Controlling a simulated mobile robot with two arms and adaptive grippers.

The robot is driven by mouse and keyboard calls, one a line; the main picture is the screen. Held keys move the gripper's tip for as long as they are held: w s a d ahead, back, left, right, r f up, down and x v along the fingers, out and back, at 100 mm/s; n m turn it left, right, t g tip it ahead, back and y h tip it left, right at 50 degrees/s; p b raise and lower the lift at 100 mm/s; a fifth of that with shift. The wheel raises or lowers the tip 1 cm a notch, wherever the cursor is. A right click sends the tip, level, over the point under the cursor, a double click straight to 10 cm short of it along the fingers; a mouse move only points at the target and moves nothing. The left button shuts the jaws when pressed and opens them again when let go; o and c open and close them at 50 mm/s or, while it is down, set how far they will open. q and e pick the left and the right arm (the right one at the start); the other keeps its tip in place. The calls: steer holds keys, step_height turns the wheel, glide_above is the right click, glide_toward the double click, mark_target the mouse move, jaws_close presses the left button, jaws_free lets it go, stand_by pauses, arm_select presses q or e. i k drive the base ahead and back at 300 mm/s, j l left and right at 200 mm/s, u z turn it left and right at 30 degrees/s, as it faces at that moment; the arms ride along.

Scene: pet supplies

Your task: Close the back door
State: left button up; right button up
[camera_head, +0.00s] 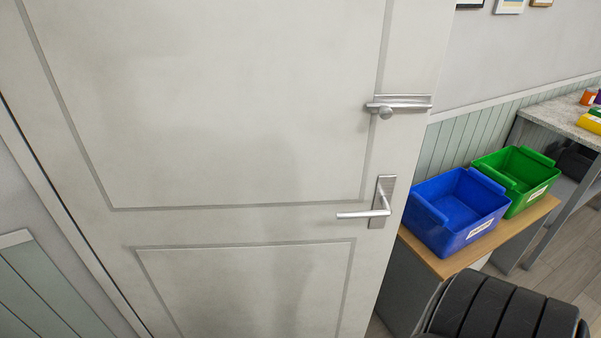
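A pale grey panelled door (240,110) fills most of the head view. Its left edge meets the frame, and its right edge stands free in the room, so it is open. A silver lever handle (378,205) is near the free edge. A silver latch bolt (398,104) with a round knob is above the handle. Neither of my grippers is in view.
A wooden-topped cabinet (440,268) right of the door holds a blue bin (440,229) and a green bin (508,199). A black ribbed object (500,312) is at the bottom right. A stone-topped table (550,112) stands beyond.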

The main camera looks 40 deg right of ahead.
mark_target(208, 153)
steer(key=z, duration=0.9)
